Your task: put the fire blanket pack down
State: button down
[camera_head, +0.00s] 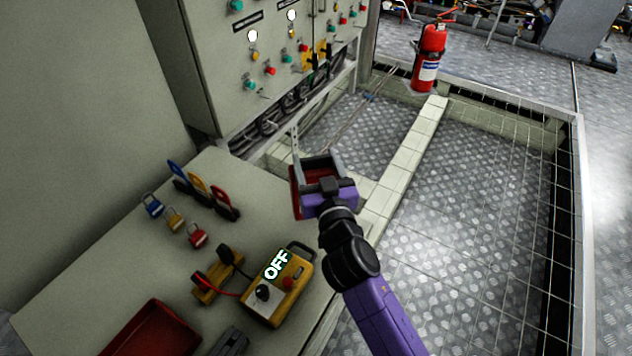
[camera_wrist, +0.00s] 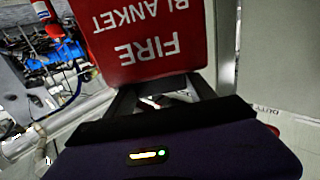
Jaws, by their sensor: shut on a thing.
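The fire blanket pack (camera_wrist: 140,35) is a red pack with white lettering, upside down in the wrist view. My gripper (camera_wrist: 160,92) is shut on its near edge. In the head view, a red part of the pack (camera_head: 296,192) shows beside my gripper (camera_head: 318,168), and the rest is hidden behind the gripper and wrist. The gripper is by the far right end of the grey bench top (camera_head: 130,235). I cannot tell whether the pack touches anything below it.
A control cabinet (camera_head: 270,60) stands behind. A fire extinguisher (camera_head: 428,60) stands on the floor. The left bench top has bare room.

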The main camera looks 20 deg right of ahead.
jog(key=shift+f+b, duration=1.15)
jog(key=shift+f, duration=1.25)
jog(key=shift+c, duration=1.6)
grip_release()
jog(key=shift+r, duration=0.2)
jog(key=s+a+b, duration=0.1)
jog(key=s+a, duration=0.1)
jog(key=s, duration=1)
jog(key=shift+f+b, duration=0.15)
jog(key=shift+b, duration=0.2)
